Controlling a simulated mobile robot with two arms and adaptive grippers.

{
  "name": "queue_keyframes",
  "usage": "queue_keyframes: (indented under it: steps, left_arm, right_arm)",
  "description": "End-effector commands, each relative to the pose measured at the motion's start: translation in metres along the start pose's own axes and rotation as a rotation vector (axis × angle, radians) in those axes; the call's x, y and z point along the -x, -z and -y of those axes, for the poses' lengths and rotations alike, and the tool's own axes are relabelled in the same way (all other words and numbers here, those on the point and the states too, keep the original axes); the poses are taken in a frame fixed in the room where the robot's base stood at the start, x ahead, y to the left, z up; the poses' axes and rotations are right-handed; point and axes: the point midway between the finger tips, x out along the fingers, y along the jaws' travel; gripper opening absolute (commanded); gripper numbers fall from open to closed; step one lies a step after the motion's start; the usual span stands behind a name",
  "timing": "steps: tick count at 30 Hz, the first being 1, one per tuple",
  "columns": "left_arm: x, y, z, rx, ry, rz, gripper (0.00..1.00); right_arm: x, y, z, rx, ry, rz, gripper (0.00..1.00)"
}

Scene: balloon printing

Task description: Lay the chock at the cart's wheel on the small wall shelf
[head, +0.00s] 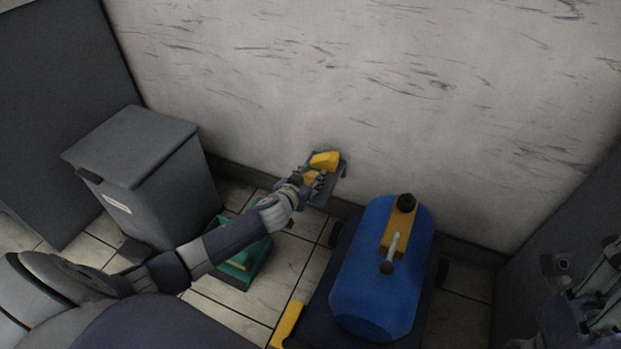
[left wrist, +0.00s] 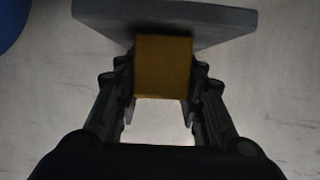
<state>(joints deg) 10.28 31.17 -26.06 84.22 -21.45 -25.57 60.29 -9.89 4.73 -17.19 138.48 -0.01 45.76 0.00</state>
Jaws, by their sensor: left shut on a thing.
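The yellow chock (head: 325,160) is held at the wall, over or against the small dark grey wall shelf (head: 329,190). My left gripper (head: 312,179) is shut on it. In the left wrist view the chock (left wrist: 163,65) sits between both fingers, with the grey shelf (left wrist: 225,24) just behind it. I cannot tell whether the chock touches the shelf. The cart (head: 318,300) stands on the floor to the right of my left arm. My right gripper (head: 592,300) shows only partly at the right edge, and its jaws are unclear.
A blue tank (head: 377,285) with a black knob lies on the cart. A yellow bar (head: 287,325) is at the cart's near left. A grey bin (head: 160,190) stands left, and a green box (head: 243,268) lies under my left arm. The wall above the shelf is bare.

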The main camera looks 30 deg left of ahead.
Motion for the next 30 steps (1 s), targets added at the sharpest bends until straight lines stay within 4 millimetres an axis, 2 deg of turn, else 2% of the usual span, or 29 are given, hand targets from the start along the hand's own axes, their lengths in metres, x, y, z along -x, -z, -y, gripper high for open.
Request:
queue_keyframes:
  steps: [3, 4, 6, 19, 23, 30]
  left_arm:
    - [-0.002, -0.004, 0.000, 0.002, 0.000, -0.001, 0.06]
    - [-0.001, -0.003, 0.000, 0.001, 0.001, 0.000, 0.43]
    - [-0.001, -0.003, 0.000, 0.001, 0.000, 0.001, 0.56]
    - [0.001, 0.003, 0.000, -0.001, -0.001, 0.000, 0.56]
    - [0.018, 0.001, -0.001, 0.002, -0.002, 0.003, 0.56]
    - [0.065, 0.002, 0.000, 0.002, -0.001, 0.004, 0.56]
  right_arm:
    - [0.001, 0.000, 0.000, 0.001, 0.003, -0.006, 0.40]
    - [-0.001, 0.000, 0.000, 0.001, 0.004, -0.008, 0.40]
    - [-0.002, 0.000, 0.000, 0.001, 0.004, -0.008, 0.40]
    - [-0.006, 0.002, 0.000, 0.000, 0.003, -0.012, 0.40]
    - [-0.002, 0.002, -0.001, -0.002, -0.008, 0.015, 0.40]
    - [0.009, 0.004, -0.001, -0.011, -0.033, 0.085, 0.40]
